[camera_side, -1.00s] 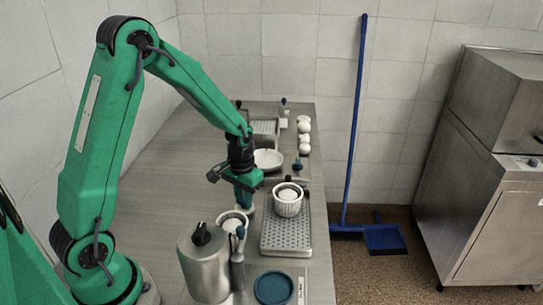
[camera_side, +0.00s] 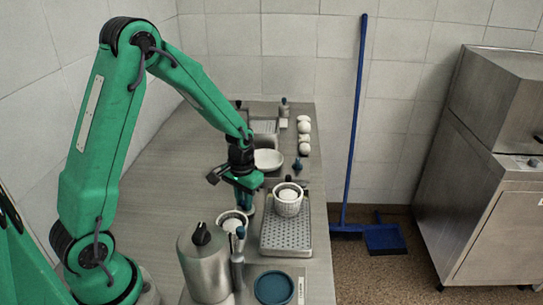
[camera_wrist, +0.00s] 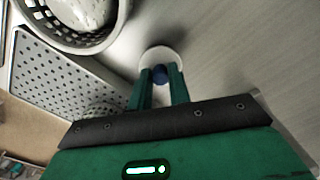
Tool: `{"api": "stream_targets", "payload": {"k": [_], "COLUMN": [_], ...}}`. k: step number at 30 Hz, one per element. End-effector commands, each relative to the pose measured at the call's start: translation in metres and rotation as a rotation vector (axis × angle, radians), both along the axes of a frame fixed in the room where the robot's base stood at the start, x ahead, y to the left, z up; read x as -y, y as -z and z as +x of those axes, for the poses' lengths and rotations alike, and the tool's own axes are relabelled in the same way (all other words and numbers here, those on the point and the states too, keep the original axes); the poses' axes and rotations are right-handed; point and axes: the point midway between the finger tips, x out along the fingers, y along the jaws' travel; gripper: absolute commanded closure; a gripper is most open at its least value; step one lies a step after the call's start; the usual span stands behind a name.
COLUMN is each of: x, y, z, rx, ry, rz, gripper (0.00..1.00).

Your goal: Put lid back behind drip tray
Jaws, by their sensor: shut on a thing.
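My gripper (camera_wrist: 161,74) is shut on the blue knob (camera_wrist: 160,75) of a small pale round lid (camera_wrist: 153,54), seen in the wrist view. In the side view my gripper (camera_side: 248,203) points down beside the far left corner of the perforated metal drip tray (camera_side: 287,240). The lid is mostly hidden there by my gripper and the items around it. The drip tray also shows at the left of the wrist view (camera_wrist: 58,75), apart from the lid. I cannot tell whether the lid touches the counter.
A white basket (camera_side: 287,208) with a white round thing in it stands on the tray's far part. Another basket (camera_side: 232,216) is just left of the tray. A steel canister (camera_side: 206,265) and blue disc (camera_side: 273,288) are nearer. A white dish (camera_side: 268,160) lies behind.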

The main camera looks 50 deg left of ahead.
Motion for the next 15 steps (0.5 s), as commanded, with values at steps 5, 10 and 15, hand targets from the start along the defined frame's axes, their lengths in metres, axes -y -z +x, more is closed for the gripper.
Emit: {"api": "stream_targets", "payload": {"k": [5,10,15], "x": [0.0,0.0,0.0], "y": [0.0017,0.0032,0.0047], "z": [-0.0001,-0.0001,-0.0001], "rx": [0.0,0.0,0.0], "ry": [0.0,0.0,0.0], "rz": [0.0,0.0,0.0], "gripper": [1.0,1.0,1.0]}}
